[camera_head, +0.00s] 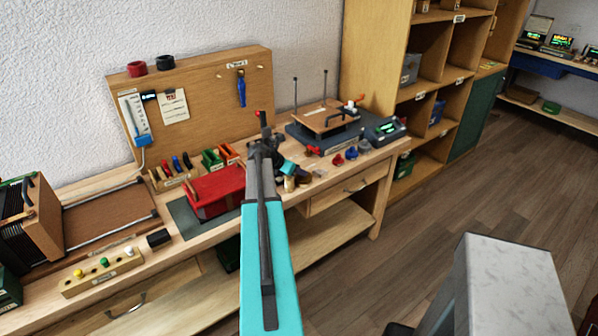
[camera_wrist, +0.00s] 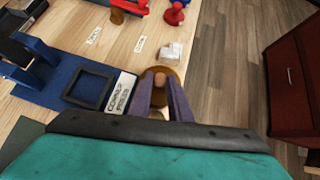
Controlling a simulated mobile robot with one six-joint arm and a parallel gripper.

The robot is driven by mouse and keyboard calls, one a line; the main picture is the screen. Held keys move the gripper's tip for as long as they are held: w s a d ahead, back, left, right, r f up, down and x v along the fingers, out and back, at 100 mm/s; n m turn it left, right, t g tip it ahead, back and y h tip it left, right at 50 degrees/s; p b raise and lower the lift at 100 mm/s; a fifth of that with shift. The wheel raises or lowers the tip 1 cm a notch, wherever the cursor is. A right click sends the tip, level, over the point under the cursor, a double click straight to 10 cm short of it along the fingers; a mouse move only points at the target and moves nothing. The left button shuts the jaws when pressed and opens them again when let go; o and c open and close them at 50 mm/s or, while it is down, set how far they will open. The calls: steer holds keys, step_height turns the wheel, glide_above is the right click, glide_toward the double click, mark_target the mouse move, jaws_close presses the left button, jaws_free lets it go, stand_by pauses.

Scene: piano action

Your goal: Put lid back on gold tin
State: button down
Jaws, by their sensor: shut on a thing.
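My gripper (camera_wrist: 161,92) is shut on a small brown knob in the wrist view. A round gold-brown disc, which looks like the lid (camera_wrist: 174,73), shows around and behind the knob, near the bench's right edge. I cannot tell whether the disc is resting on something or held clear. A pale patch shows low between the fingers; I cannot tell what it is. In the head view my arm hides much of the area around the gripper. A small gold-tan piece there, possibly the tin (camera_head: 290,184), stands by the bench's front edge.
A blue stand with a black square frame (camera_wrist: 88,86) and a white label (camera_wrist: 121,95) lies left of my fingers. A clear block (camera_wrist: 172,51) sits just beyond. A dark red cabinet (camera_wrist: 296,85) stands right, across open floor. A red box (camera_head: 215,190) sits on the bench.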

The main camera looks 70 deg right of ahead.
steer(key=shift+w+a+f+p, duration=0.1)
steer(key=shift+a+f+p, duration=0.05)
steer(key=shift+f+p, duration=0.2)
stand_by(1.2)
steer(key=c, duration=1.6)
jaws_free()
steer(key=shift+f, duration=0.1)
steer(key=o, duration=0.5)
steer(key=shift+r, duration=0.2)
steer(key=shift+r+p, duration=2.6)
steer(key=shift+r, duration=0.9)
jaws_close()
